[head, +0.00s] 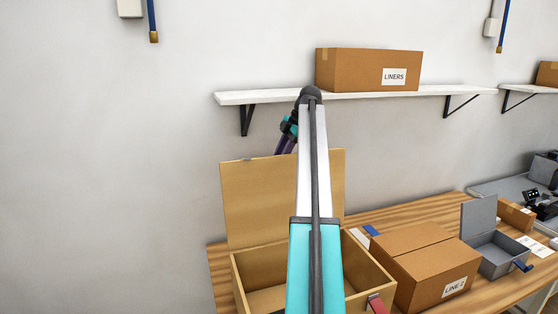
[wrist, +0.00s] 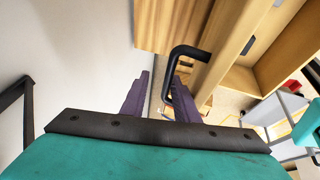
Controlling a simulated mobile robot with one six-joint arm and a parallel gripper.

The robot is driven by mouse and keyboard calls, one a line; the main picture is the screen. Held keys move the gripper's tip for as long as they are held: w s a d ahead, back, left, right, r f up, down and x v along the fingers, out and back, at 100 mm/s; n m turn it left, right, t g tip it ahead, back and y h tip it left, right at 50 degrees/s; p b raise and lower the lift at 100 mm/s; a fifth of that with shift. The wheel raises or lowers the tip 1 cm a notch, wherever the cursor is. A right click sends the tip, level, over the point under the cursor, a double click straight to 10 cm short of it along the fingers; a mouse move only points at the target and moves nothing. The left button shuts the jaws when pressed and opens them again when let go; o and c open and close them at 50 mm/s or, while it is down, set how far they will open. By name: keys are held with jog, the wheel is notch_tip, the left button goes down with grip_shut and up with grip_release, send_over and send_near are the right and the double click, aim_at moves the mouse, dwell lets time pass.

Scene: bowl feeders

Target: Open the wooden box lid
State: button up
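The wooden box (head: 259,270) stands on the left end of the workbench. Its lid (head: 255,205) is raised and stands near upright at the back, so the inside shows. My gripper (head: 284,145) is behind the lid's top edge, partly hidden by my arm. In the wrist view, the two purple fingers of my gripper (wrist: 158,88) are apart. A black handle (wrist: 178,62) on the lid (wrist: 170,35) is at the right finger, which seems to sit inside its loop. I cannot tell whether they touch.
A closed cardboard box (head: 420,265) stands right of the wooden box, then a grey open box (head: 495,255). A wall shelf (head: 260,97) with a LINERS carton (head: 350,70) is above. The wall is close behind the lid.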

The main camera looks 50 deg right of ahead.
jog(key=p+v, duration=0.5)
jog(key=v, duration=0.2)
jog(key=shift+s+p, duration=0.15)
jog(key=shift+p, duration=0.2)
dwell(0.9)
